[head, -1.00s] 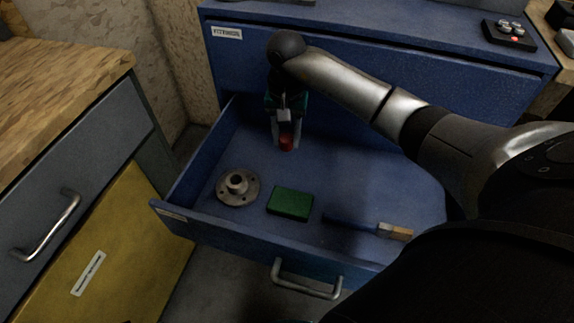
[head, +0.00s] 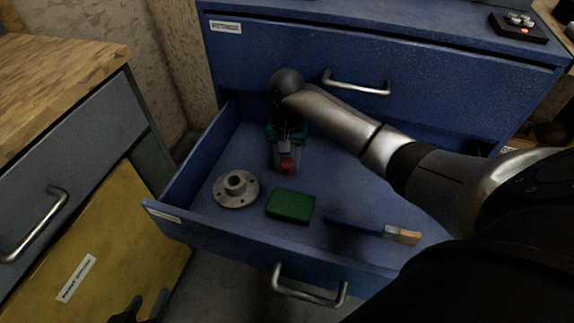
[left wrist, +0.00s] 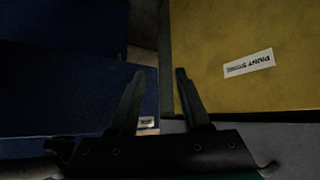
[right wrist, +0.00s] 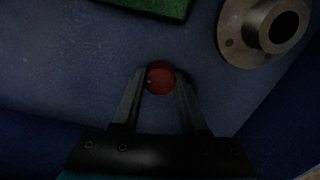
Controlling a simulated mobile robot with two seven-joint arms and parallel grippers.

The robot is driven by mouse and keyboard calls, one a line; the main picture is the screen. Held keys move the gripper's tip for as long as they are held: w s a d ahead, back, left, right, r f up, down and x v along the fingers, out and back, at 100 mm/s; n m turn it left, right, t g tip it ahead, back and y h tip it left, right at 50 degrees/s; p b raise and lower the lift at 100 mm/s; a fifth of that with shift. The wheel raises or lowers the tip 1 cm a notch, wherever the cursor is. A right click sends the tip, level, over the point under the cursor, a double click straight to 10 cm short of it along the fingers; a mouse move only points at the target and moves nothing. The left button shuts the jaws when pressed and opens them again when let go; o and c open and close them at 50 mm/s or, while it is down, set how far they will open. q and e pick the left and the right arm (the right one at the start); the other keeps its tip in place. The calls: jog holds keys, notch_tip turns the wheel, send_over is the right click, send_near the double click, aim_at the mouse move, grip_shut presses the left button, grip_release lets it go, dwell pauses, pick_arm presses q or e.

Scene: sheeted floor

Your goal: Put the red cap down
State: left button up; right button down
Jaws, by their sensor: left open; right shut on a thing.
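The red cap (head: 287,167) is between the fingertips of my right gripper (head: 286,164), inside the open blue drawer (head: 350,172). In the right wrist view the round red cap (right wrist: 160,78) is pinched between the two fingers, over the drawer floor. I cannot tell whether it touches the floor. My left gripper (head: 146,306) shows at the bottom edge of the head view, outside the drawer. In the left wrist view its fingers (left wrist: 161,98) are apart with nothing between them.
In the drawer are a grey metal flange (head: 236,189), a green block (head: 290,206) and a brush (head: 375,229) with a blue handle. Bare drawer floor lies around the cap. A wooden-topped cabinet (head: 50,65) with a yellow panel (head: 110,240) stands at left.

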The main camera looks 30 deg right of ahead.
pick_arm(q)
jog(key=shift+w+d+t, duration=0.25)
jog(key=shift+d+t, duration=0.15)
pick_arm(e)
jog(key=shift+f, duration=0.45)
pick_arm(q)
jog(key=shift+h, duration=0.3)
pick_arm(e)
jog(key=shift+f+b, duration=0.15)
jog(key=shift+b, duration=0.15)
jog(key=shift+c, duration=2.2)
grip_release()
pick_arm(q)
jog(key=shift+w+d+r, duration=0.15)
jog(key=shift+d, duration=0.1)
